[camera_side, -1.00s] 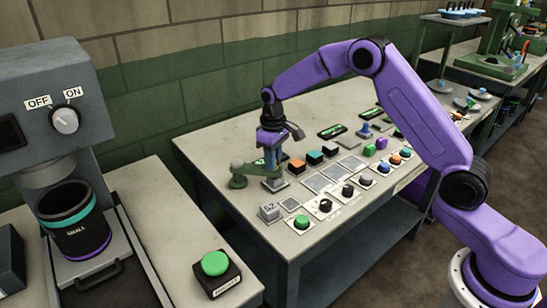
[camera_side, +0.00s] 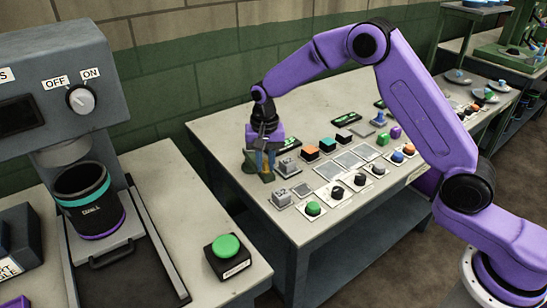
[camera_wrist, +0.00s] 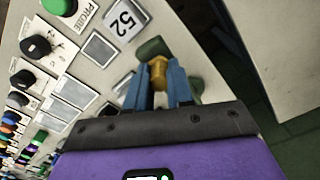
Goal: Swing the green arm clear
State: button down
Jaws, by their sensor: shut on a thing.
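The green arm (camera_side: 267,178) is a small dark-green swing piece near the table's left edge in the side view. In the wrist view its rounded green end (camera_wrist: 153,47) shows beyond the fingers, and more green lies beside the right finger. A brass-coloured knob (camera_wrist: 158,73) stands on it. My gripper (camera_side: 265,165) points down with blue fingers shut on the knob; the fingertips show on both sides of it in the wrist view (camera_wrist: 158,80). A square metal block (camera_side: 287,168) sits just right of the green arm, with its top uncovered in the side view.
The grey block marked 52 (camera_side: 281,198) and a green button (camera_side: 313,208) lie near the front. Several knobs, pads and coloured cubes (camera_side: 311,153) fill the table to the right. Left of the table is a gap before the bench with the large green button (camera_side: 226,246).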

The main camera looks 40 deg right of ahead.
jog(key=shift+w+a+r+m, duration=0.1)
jog(key=shift+w+a+m, duration=0.1)
jog(key=shift+a+m, duration=0.45)
jog(key=shift+w+a+m, duration=0.15)
jog(key=shift+a+m, duration=0.4)
jog(key=shift+m, duration=0.1)
jog(key=c, duration=1)
grip_release()
notch_tip(320, 180, up, 17)
jog(key=shift+r, duration=0.2)
